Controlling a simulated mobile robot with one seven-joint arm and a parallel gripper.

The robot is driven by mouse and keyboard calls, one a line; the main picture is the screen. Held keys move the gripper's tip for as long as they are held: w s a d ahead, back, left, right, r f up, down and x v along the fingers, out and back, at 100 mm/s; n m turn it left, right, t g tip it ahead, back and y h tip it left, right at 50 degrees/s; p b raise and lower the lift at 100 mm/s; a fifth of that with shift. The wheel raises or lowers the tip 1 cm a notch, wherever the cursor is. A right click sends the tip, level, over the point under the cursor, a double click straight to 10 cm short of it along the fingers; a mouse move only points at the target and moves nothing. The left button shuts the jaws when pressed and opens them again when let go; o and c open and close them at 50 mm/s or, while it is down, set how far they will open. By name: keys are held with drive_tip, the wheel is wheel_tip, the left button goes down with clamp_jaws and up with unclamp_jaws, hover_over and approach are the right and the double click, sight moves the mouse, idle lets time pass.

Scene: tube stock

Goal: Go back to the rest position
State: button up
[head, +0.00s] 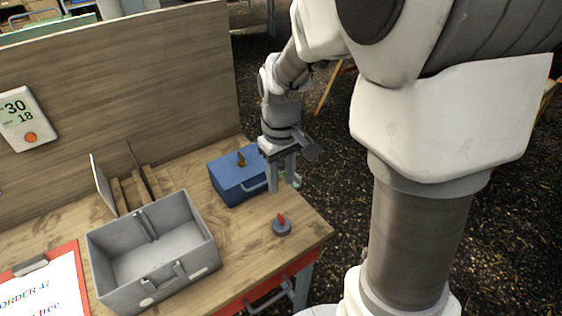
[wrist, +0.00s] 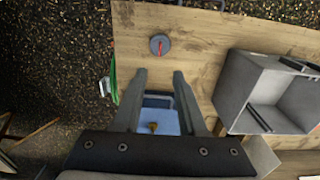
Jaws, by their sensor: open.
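My gripper (head: 281,172) is open and empty, held above the right side of the table, in front of the blue box. In the wrist view its two fingers (wrist: 162,103) stand apart, with the blue box (wrist: 166,122) showing between and beyond them. In the head view the blue box (head: 228,184) has a brass-coloured knob on its lid and a handle on its front. The gripper hides part of its right side. A small grey disc with a red pointer (head: 282,228) lies on the table near the front right corner; it also shows in the wrist view (wrist: 160,45).
An open grey bin (head: 207,245), empty, stands left of the disc on the wooden table (head: 250,262). Upright plates in a wooden rack (head: 130,192) stand behind it. A clipboard (head: 72,258) lies at left. A wooden panel (head: 170,70) with a timer (head: 28,118) closes the back.

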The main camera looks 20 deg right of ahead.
drive_tip(key=s+r+m+t, duration=0.3)
drive_tip(key=s+r+t, duration=0.2)
drive_tip(key=s+r, duration=0.8)
drive_tip(key=shift+s+r+m+t, duration=0.3)
drive_tip(key=shift+s+r, duration=0.1)
drive_tip(key=shift+s, duration=0.05)
drive_tip(key=shift+o, duration=0.3)
idle(0.5)
drive_tip(key=shift+f, duration=0.1)
